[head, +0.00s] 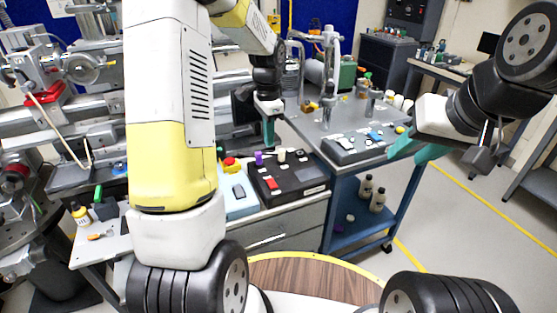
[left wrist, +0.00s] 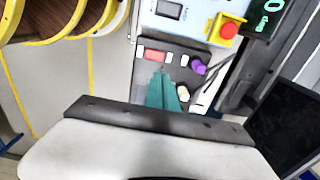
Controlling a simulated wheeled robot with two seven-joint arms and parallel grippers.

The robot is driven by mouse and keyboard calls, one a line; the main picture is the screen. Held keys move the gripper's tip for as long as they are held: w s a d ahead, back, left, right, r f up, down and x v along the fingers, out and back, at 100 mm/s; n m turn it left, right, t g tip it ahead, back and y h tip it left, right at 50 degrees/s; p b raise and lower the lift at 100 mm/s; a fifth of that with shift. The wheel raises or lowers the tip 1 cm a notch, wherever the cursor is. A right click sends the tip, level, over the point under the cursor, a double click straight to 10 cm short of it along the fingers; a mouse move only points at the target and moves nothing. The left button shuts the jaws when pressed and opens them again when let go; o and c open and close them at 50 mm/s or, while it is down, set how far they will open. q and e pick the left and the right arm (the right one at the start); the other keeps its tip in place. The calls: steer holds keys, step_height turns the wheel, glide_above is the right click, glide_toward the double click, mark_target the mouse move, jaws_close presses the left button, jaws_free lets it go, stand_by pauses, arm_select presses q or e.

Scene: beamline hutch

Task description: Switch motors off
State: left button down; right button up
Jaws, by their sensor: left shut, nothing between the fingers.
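A black control box (head: 310,172) stands on the grey cabinet, with a red rocker switch (head: 270,184), a purple knob (head: 258,157) and a cream knob (head: 281,155). In the left wrist view the red switch (left wrist: 155,55), purple knob (left wrist: 198,66) and cream knob (left wrist: 183,93) show near my left fingers. My left gripper (head: 268,133) is shut and empty above the box's back edge; its teal fingertips (left wrist: 161,77) appear over the box between switch and knobs. Contact cannot be told. My right gripper (head: 415,152) is open and empty, off to the right in the air.
A light blue box (head: 238,200) with a red emergency stop (head: 231,163) sits left of the black box. A blue cart (head: 335,205) with a grey panel (head: 352,150) stands to the right. Beamline hardware fills the left.

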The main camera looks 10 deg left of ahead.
mark_target(270, 180)
arm_select(q)
step_height(270, 180, down, 14)
stand_by(0.6)
steer(key=shift+f, duration=0.2)
stand_by(0.3)
